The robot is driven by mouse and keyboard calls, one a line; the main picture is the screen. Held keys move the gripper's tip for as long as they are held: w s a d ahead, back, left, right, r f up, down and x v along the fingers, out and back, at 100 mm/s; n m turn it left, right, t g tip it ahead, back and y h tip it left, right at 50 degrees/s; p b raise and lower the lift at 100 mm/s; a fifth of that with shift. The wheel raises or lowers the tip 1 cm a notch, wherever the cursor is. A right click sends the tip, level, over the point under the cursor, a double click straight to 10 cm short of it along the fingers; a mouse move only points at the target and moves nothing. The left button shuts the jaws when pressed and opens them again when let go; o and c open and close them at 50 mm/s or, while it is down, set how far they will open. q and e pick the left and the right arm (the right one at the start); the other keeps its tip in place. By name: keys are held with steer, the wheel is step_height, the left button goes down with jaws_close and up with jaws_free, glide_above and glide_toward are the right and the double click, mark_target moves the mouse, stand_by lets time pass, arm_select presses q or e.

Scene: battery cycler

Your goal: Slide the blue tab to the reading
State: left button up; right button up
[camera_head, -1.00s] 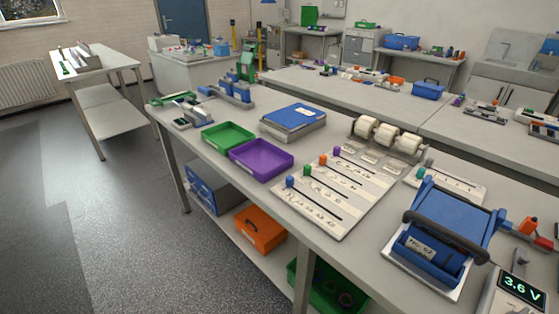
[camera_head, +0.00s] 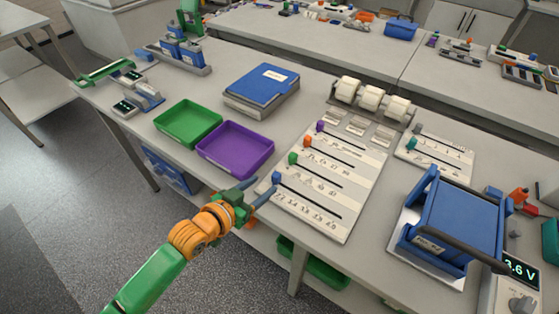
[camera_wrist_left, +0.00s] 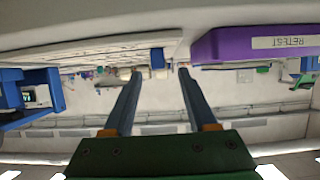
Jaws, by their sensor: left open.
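The blue tab (camera_head: 277,178) stands at the left end of the nearest slot on the white slider board (camera_head: 348,205). The meter (camera_head: 519,270) at the lower right shows 3.6 V in green. My left gripper (camera_head: 263,186) is open and empty at the board's left edge, just left of the blue tab. In the left wrist view, which looks upside down, the blue tab (camera_wrist_left: 157,58) shows between and beyond the two open fingers (camera_wrist_left: 160,72). My right gripper is not in view.
Green, orange and purple tabs sit at the left ends of the other slots. A purple tray (camera_head: 235,149) and a green tray (camera_head: 188,122) lie left of the board. A blue device with a dark handle (camera_head: 455,220) stands to its right. White rolls (camera_head: 370,99) are behind.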

mark_target(274, 178)
arm_select(q)
steer(key=x, duration=0.3)
steer(key=shift+w+d+r, duration=0.1)
steer(key=shift+w+d, duration=0.05)
steer(key=shift+d, duration=0.35)
steer(key=b+x, duration=0.1)
steer(key=x, duration=0.1)
steer(key=shift+w+f, duration=0.2)
steer(key=shift+w, duration=0.1)
steer(key=shift+w+d+f, duration=0.2)
steer(key=shift+w+d, duration=0.15)
steer(key=shift+w, duration=0.05)
steer(key=shift+s+a+r, duration=0.1)
steer(key=shift+s, duration=0.05)
steer(key=shift+c, duration=1.3)
jaws_close()
